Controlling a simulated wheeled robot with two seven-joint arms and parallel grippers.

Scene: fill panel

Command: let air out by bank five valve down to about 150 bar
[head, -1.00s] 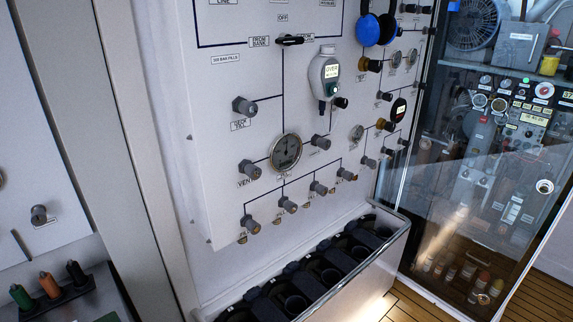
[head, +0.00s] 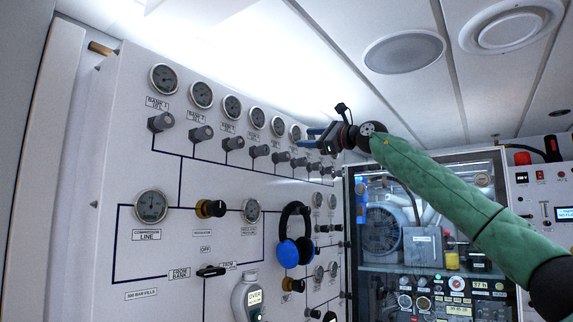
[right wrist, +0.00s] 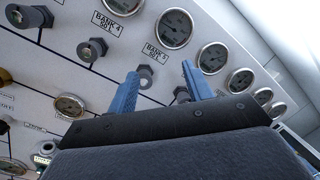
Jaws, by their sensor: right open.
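The bank five valve (right wrist: 145,75) is a grey knob under the BANK 5 label in the right wrist view. The bank five gauge (right wrist: 175,28) is a round dial above it; its reading is too small to tell. In the head view the valve (head: 281,157) sits in the upper row, with the gauge (head: 278,127) above. My right gripper (head: 311,137) is open and empty, in front of the panel's upper right part. In the right wrist view its blue fingers (right wrist: 160,86) stand apart, with the bank five valve appearing between them, nearer the left finger. Contact cannot be told.
The bank four valve (right wrist: 92,48) is to the left; another grey valve (right wrist: 182,93) appears near the right finger. Blue ear defenders (head: 295,240) hang lower on the panel (head: 110,160). A glass-fronted cabinet (head: 415,262) stands to the right. The ceiling (head: 250,50) is above.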

